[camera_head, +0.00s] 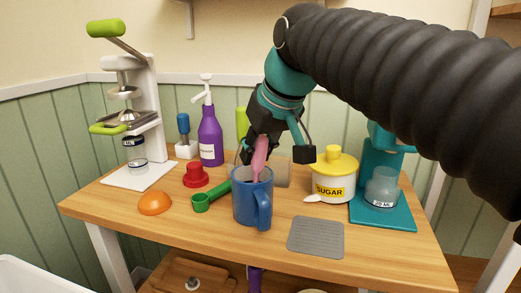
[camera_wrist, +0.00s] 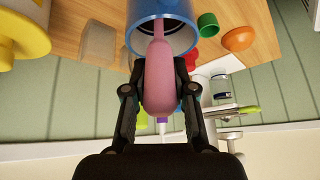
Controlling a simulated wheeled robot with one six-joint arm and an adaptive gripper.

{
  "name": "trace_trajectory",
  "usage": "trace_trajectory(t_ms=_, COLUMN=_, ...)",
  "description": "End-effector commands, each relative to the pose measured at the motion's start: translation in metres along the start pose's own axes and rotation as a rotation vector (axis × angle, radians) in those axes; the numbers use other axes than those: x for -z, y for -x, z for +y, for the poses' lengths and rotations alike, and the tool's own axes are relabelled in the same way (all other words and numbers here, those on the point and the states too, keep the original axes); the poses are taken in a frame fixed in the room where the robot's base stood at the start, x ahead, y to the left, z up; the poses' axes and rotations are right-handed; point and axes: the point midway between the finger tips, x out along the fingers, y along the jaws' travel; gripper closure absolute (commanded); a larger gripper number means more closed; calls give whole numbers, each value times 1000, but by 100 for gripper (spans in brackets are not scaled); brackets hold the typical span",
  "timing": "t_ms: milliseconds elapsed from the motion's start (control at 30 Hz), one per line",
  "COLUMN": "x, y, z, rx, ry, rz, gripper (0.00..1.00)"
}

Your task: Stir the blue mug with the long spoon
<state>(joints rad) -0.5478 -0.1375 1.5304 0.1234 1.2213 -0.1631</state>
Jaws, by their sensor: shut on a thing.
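The blue mug (camera_head: 252,200) stands upright near the middle of the wooden table, its handle toward the front right. My gripper (camera_head: 262,150) is above the mug, shut on the pink handle of the long spoon (camera_head: 259,160). The spoon points down into the mug's opening, and its lower end is hidden inside. In the wrist view the pink spoon (camera_wrist: 161,85) lies between my gripper's fingers (camera_wrist: 160,95), with its thin stem reaching into the blue mug (camera_wrist: 140,40). Whether the spoon touches the mug's wall or floor cannot be seen.
Left of the mug are a green scoop (camera_head: 203,201), a red knobbed piece (camera_head: 195,175) and an orange dome (camera_head: 154,203). A sugar jar (camera_head: 333,180) and a teal machine (camera_head: 382,210) stand at right. A grey mat (camera_head: 316,237) lies front right. A purple bottle (camera_head: 210,135) and a press (camera_head: 148,100) stand behind left.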

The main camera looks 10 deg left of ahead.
Motion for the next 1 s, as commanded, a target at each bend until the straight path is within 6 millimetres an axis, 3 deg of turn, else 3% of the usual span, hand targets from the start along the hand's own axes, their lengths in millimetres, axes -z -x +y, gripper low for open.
trace_trajectory(t_ms=1000, x=18, y=29, z=-1, rx=0, ry=-1, rz=1, gripper=100)
